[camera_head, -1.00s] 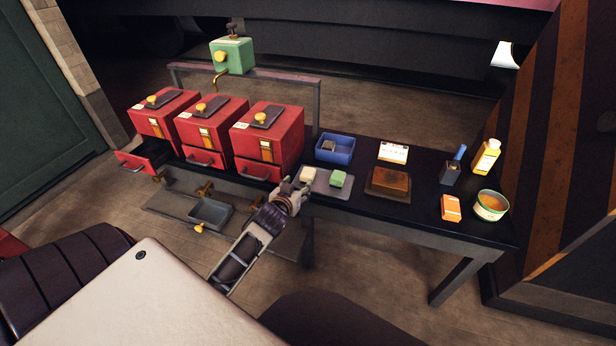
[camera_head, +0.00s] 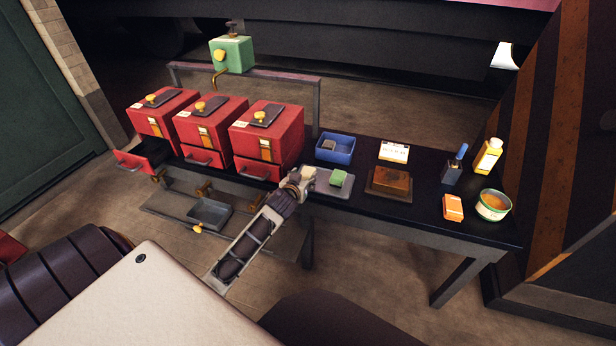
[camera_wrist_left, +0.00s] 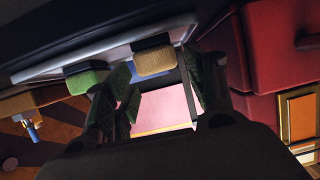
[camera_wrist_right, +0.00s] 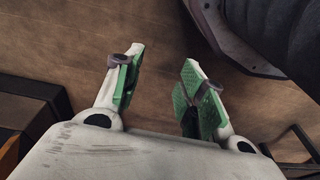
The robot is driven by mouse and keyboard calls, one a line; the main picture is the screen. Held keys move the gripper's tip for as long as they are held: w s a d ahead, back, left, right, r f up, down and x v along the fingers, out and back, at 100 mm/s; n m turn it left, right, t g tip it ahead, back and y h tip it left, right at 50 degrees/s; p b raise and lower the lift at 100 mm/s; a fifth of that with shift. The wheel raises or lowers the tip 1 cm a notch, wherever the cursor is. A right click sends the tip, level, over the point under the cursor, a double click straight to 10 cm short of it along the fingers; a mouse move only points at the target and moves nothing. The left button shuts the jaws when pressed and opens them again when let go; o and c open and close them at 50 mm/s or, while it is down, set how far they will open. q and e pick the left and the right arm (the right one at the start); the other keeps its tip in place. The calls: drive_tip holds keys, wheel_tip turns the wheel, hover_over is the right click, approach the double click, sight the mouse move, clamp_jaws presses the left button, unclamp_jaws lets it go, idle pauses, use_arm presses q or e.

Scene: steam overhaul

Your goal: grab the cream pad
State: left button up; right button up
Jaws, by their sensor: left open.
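The cream pad (camera_head: 309,172) lies on the left part of a grey tray (camera_head: 341,192) on the dark bench, partly hidden by my left gripper. A green pad (camera_head: 338,178) lies to its right on the same tray. My left gripper (camera_head: 302,179) is at the tray's left edge, right by the cream pad. In the left wrist view the cream pad (camera_wrist_left: 154,59) shows between and beyond the open fingers (camera_wrist_left: 158,88), with the green pad (camera_wrist_left: 86,80) outside them. My right gripper (camera_wrist_right: 161,83) is open and empty above the wooden floor.
Three red boxes (camera_head: 267,133) stand left of the tray, one with its drawer (camera_head: 137,160) open. A blue bin (camera_head: 335,149) is behind the tray. A brown block (camera_head: 391,181), a tin (camera_head: 493,205), an orange box (camera_head: 453,207) and bottles are to the right.

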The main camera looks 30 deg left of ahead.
sight(308, 171)
drive_tip(key=shift+s, duration=0.4)
use_arm(q)
drive_tip(key=shift+w, duration=0.2)
use_arm(e)
drive_tip(key=shift+f, duration=0.15)
use_arm(q)
drive_tip(key=shift+w+a, duration=0.1)
drive_tip(key=shift+w, duration=0.1)
drive_tip(key=shift+r+b+x, duration=0.25)
drive_tip(key=shift+b+x, duration=0.25)
drive_tip(key=shift+x, duration=1.5)
drive_tip(key=shift+w+f, duration=0.1)
drive_tip(key=shift+w, duration=0.3)
use_arm(e)
drive_tip(key=shift+w+a+r, duration=0.1)
drive_tip(key=shift+a+r, duration=0.15)
drive_tip(key=shift+r, duration=0.85)
drive_tip(key=shift+a+r, duration=0.2)
drive_tip(key=shift+r, duration=0.9)
drive_tip(key=shift+w, duration=0.1)
use_arm(q)
drive_tip(key=c, duration=0.9)
use_arm(e)
drive_tip(key=shift+w, duration=0.3)
use_arm(q)
drive_tip(key=shift+o, duration=0.2)
